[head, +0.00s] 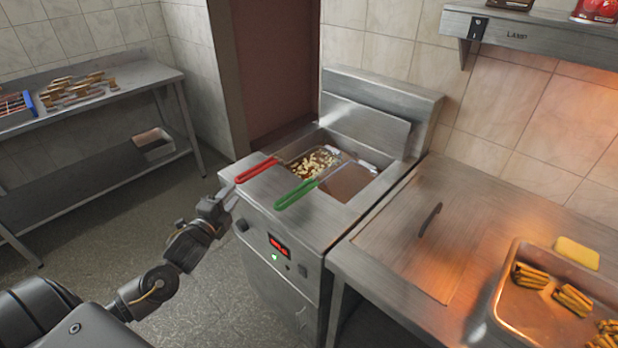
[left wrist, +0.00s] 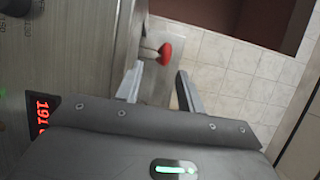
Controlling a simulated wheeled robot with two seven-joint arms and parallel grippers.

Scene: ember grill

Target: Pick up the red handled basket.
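The red handled basket sits in the left well of the fryer (head: 300,222), with fries (head: 313,163) in it. Its red handle (head: 257,170) sticks out over the fryer's front left edge. In the left wrist view the handle's red end (left wrist: 165,53) shows just beyond the fingertips. My left gripper (head: 229,190) is open and empty, a little in front of and below the handle's end, not around it. The two fingers also show apart in the left wrist view (left wrist: 158,82). A green handled basket (head: 296,194) sits in the right well. My right gripper is not in view.
A steel counter with a lidded section (head: 395,235) adjoins the fryer on the right and holds a tray of fries (head: 508,290). A shelf table (head: 130,82) stands at the back left. The floor (head: 130,210) left of the fryer is clear.

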